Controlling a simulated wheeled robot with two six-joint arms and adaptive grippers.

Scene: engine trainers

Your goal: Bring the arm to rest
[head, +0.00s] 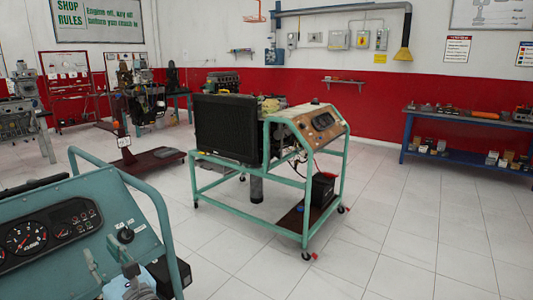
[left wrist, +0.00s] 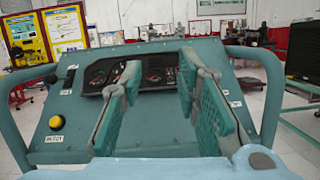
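My left gripper (head: 112,262) is at the lower left of the head view, low over the front of a teal control panel (head: 135,215). In the left wrist view its two fingers (left wrist: 160,78) stand apart with nothing between them. They point toward the panel's black gauge cluster (left wrist: 150,76), which also shows in the head view (head: 45,232). The fingers hide part of the panel. I cannot tell whether they touch it. My right gripper is not in view.
Teal tube handles (head: 160,215) flank the panel. A yellow knob (left wrist: 55,123) sits on its left side. An engine trainer on a teal wheeled frame (head: 250,185) stands mid-room. A blue workbench (head: 470,122) is at the right. Tiled floor (head: 400,240) is clear at the front right.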

